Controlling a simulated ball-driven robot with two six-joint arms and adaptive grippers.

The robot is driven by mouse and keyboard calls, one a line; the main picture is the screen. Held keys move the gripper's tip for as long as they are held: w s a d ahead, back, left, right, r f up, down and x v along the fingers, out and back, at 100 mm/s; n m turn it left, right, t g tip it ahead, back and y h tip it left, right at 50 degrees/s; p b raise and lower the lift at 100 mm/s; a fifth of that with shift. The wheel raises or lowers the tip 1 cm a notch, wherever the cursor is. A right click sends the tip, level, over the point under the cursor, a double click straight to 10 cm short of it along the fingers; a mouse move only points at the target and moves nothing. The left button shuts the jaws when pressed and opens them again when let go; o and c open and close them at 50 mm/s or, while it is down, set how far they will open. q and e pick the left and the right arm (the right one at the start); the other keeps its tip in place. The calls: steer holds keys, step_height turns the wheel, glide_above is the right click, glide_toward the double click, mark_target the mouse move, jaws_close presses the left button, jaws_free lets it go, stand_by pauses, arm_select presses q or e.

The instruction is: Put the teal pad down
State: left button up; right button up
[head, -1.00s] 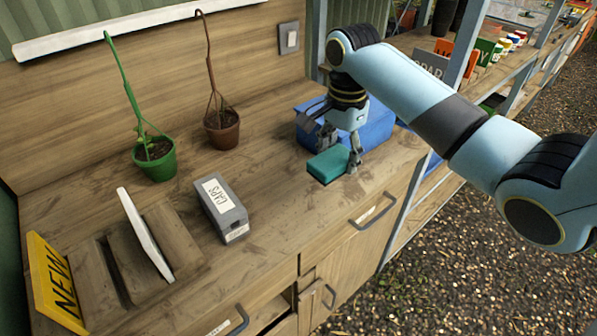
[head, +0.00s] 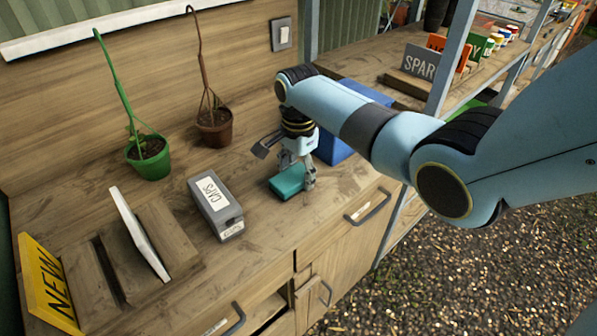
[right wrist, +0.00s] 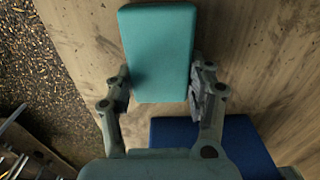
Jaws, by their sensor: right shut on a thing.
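I cannot tell whether the pad's underside touches the counter. My left gripper is not in view.
The blue box (head: 335,143) is behind my right arm; blue also shows in the right wrist view (right wrist: 215,135). Two hanging pots (head: 150,157) stand at the back. Bare counter (head: 262,228) lies in front of the pad.

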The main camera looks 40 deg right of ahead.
mark_target(299, 172)
steer(key=shift+f, duration=0.15)
steer(key=o, duration=1.2)
steer(key=shift+c, duration=0.2)
step_height(299, 172, up, 12)
steer(key=shift+r+p, duration=0.2)
steer(key=shift+p, duration=0.1)
steer(key=shift+f, duration=0.1)
